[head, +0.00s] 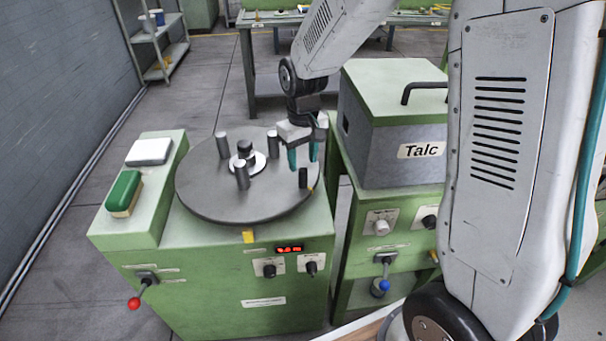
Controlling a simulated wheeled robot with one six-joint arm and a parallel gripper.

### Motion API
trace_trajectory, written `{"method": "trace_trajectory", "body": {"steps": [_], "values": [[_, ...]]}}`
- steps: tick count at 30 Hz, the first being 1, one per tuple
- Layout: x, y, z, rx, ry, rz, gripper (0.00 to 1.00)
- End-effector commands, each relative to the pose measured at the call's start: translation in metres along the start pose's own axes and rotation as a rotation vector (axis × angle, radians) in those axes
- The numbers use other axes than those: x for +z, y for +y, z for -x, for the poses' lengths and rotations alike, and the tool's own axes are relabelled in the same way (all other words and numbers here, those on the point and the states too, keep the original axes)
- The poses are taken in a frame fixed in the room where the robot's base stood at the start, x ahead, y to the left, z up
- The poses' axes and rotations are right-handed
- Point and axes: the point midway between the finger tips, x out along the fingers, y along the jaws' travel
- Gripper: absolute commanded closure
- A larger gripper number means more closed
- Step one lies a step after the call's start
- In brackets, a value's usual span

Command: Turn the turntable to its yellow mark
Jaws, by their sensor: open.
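The turntable (205,190) is a dark grey disc on a green machine, with several grey pegs and a hub (246,160) in the middle. A short black knob (303,178) stands near its right rim. A small yellow spot (311,189) shows at the rim beside the knob. My gripper (303,160) points down with teal fingers apart, over the right side of the disc, close above the knob. Nothing shows between the fingers; I cannot tell whether they touch the knob.
A grey box labelled Talc (395,135) stands on a green machine close to the right of my gripper. A green-and-cream brush (124,193) and a white pad (149,152) lie left of the disc. A red-knobbed lever (135,302) and red display (289,249) are on the front.

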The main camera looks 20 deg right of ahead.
Motion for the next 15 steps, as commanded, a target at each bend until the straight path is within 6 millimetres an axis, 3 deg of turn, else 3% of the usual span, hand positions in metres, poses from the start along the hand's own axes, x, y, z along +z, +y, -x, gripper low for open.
{"method": "trace_trajectory", "body": {"steps": [9, 15], "values": [[0.001, 0.000, -0.049, -0.001, -0.004, -0.001, 0.56], [0.001, 0.000, -0.059, 0.000, -0.002, -0.001, 0.56]]}}
